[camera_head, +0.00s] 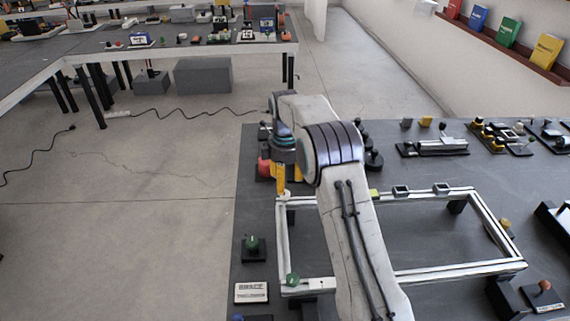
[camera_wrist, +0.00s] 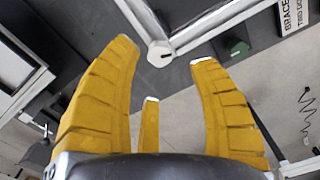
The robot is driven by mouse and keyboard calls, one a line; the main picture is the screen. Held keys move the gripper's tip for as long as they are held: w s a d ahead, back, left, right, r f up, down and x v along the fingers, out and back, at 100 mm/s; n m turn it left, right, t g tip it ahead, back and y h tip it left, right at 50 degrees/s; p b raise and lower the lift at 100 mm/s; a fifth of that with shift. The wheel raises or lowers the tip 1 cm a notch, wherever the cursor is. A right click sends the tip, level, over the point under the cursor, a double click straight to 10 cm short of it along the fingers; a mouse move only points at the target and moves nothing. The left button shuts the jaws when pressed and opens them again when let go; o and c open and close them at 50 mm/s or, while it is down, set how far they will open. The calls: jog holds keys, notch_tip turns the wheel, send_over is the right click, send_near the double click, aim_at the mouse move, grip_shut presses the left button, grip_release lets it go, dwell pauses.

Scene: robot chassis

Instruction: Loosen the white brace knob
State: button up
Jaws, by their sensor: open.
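The white brace knob (camera_wrist: 158,53) sits at a corner of the pale metal frame (camera_wrist: 205,38). In the wrist view it shows in the gap between my fingertips. My gripper (camera_wrist: 164,56) has yellow fingers, spread open and empty. I cannot tell whether the knob is between the fingers in depth or just beyond them. In the head view the gripper (camera_head: 281,188) points down over the frame's (camera_head: 455,271) far left corner. The knob is mostly hidden there by the fingers.
A green knob (camera_head: 292,280) stands on the frame's near left corner. Another green knob on a black base (camera_head: 252,243) and a printed sign (camera_head: 251,292) lie left of the frame. Red and black parts crowd the far side of the gripper.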

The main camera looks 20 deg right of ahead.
aim_at(285, 192)
notch_tip(285, 192, up, 6)
jog(key=shift+r, duration=0.2)
dwell(0.7)
